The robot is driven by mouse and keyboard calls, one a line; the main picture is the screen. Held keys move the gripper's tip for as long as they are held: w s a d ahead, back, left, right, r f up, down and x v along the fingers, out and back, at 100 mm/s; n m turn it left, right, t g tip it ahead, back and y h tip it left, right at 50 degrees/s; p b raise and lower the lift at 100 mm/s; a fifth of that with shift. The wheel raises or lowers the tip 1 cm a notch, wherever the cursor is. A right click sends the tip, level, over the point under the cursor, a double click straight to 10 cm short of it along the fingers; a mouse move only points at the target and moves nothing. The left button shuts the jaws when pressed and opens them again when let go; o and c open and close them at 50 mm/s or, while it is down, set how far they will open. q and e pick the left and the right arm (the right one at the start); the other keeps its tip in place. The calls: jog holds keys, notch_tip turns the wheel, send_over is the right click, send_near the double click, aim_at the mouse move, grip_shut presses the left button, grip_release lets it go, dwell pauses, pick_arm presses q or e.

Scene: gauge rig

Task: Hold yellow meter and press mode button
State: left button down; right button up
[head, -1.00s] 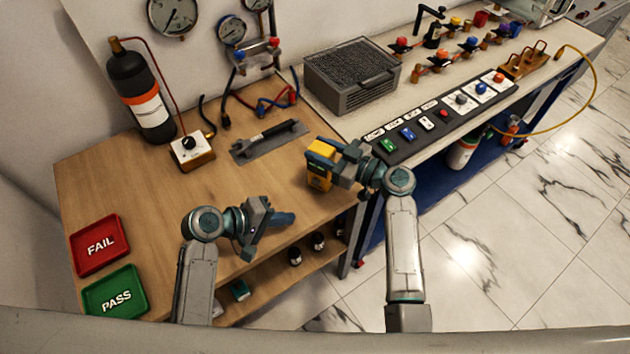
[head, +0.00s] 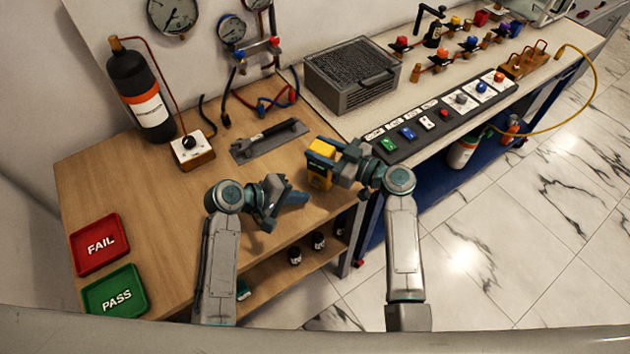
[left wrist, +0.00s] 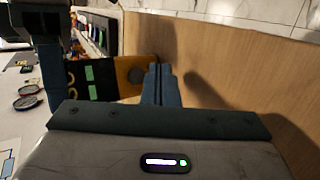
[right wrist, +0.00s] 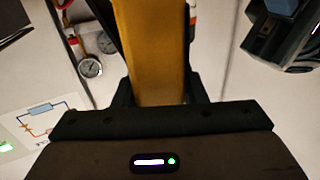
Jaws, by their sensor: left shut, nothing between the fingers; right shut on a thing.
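The yellow meter (head: 320,165) is held above the wooden bench's right part. My right gripper (head: 332,158) is shut on it; in the right wrist view the meter's yellow side (right wrist: 152,50) fills the space between the fingers. My left gripper (head: 290,200) is shut and empty, to the lower left of the meter.
A red FAIL tray (head: 99,244) and a green PASS tray (head: 114,291) lie at the bench's left. A grey plate with a black handle (head: 270,142) lies behind the meter. A black button panel (head: 440,120) and a grey vented box (head: 352,78) stand to the right.

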pick_arm(q)
jog(key=shift+w+d, duration=0.25)
jog(key=shift+w, duration=0.25)
jog(key=shift+w+d, duration=0.25)
jog(key=shift+w, duration=0.2)
jog(key=shift+w+d, duration=0.1)
jog(key=shift+w, duration=0.05)
dwell(1.3)
jog(key=shift+w+d, duration=0.1)
jog(key=shift+w, duration=0.1)
jog(key=shift+w+d, duration=0.2)
jog(key=shift+w, duration=0.15)
dwell(0.7)
jog(key=shift+s+a, duration=0.1)
jog(key=shift+s, duration=0.05)
jog(key=shift+s+a, duration=0.3)
jog(key=shift+s, duration=0.3)
jog(key=shift+s+a, duration=0.4)
jog(key=shift+s, duration=0.35)
jog(key=shift+s+a, duration=0.45)
jog(key=shift+s, duration=0.25)
jog(key=shift+s+a, duration=0.4)
jog(key=shift+s, duration=0.35)
